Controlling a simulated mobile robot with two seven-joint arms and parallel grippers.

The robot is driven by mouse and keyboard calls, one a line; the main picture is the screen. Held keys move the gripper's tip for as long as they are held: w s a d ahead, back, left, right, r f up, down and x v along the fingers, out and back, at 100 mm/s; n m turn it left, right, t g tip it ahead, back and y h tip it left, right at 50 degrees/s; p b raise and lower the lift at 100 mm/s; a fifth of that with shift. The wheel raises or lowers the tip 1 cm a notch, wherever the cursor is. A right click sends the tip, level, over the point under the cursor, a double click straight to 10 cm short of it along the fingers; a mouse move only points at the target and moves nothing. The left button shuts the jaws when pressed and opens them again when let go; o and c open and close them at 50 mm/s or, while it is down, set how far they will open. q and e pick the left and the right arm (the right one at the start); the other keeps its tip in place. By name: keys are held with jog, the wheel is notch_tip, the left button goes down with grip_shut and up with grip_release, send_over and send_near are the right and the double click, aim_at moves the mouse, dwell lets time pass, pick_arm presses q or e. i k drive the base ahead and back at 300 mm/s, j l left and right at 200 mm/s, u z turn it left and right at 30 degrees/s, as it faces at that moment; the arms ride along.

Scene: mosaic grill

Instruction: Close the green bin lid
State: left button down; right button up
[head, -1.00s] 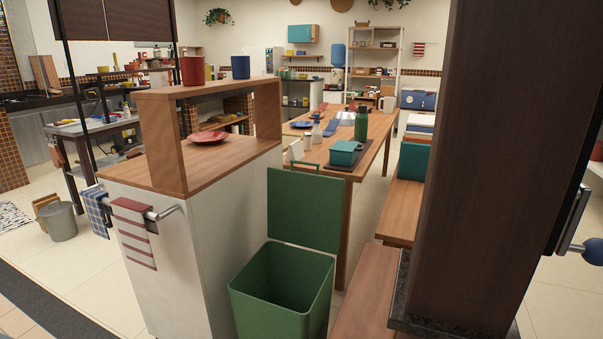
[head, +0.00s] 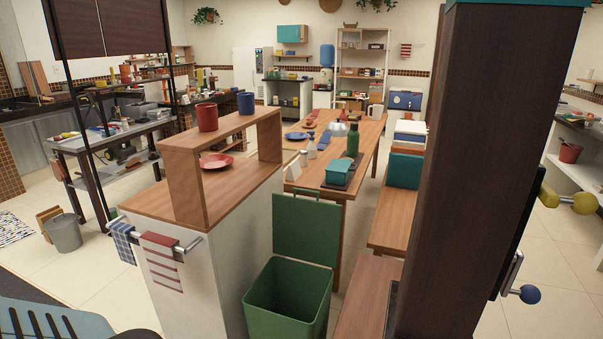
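The green bin (head: 288,306) stands on the floor at the lower middle of the head view, right of the white-sided wooden counter. Its lid (head: 306,228) is open and stands upright at the back of the bin, with a thin handle on its top edge. The inside of the bin shows dark green and looks empty. Neither of my grippers shows in the view.
The counter (head: 224,262) with a towel rail (head: 190,244) stands close on the bin's left. A wooden bench (head: 368,295) is close on its right, beside a dark brown pillar (head: 477,170). The dining table (head: 345,150) is behind the lid.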

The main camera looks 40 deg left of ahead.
aim_at(307, 230)
jog(key=i+j+z, duration=0.1)
jog(key=j, duration=0.45)
jog(key=i+j+z, duration=0.1)
jog(key=j, duration=0.4)
jog(key=i+j+z, duration=0.15)
jog(key=j, duration=0.45)
jog(key=i+j+z, duration=0.1)
jog(key=j, duration=0.45)
